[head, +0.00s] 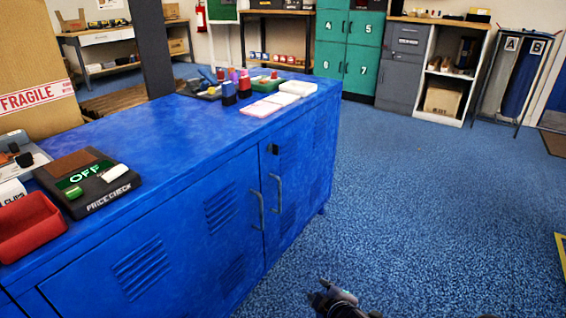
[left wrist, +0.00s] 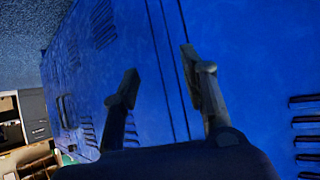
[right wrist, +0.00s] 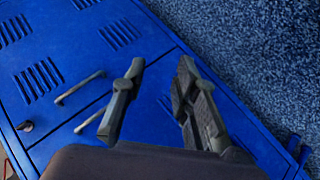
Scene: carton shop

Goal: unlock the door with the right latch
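The blue cabinet (head: 190,215) has louvred doors on its front with two grey upright handles, the left handle (head: 257,209) and the right handle (head: 279,193). A small dark latch (head: 273,149) sits near the top of the door seam; it also shows in the right wrist view (right wrist: 25,126). My right gripper (head: 332,297) is low over the floor in front of the cabinet, apart from the latch. Its fingers are open and empty in the right wrist view (right wrist: 161,75). My left gripper (left wrist: 162,72) is open and empty, facing the blue panel; the head view does not show it.
Green lockers (head: 348,50) and shelves (head: 440,85) line the back. The blue floor (head: 420,190) on the right is clear.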

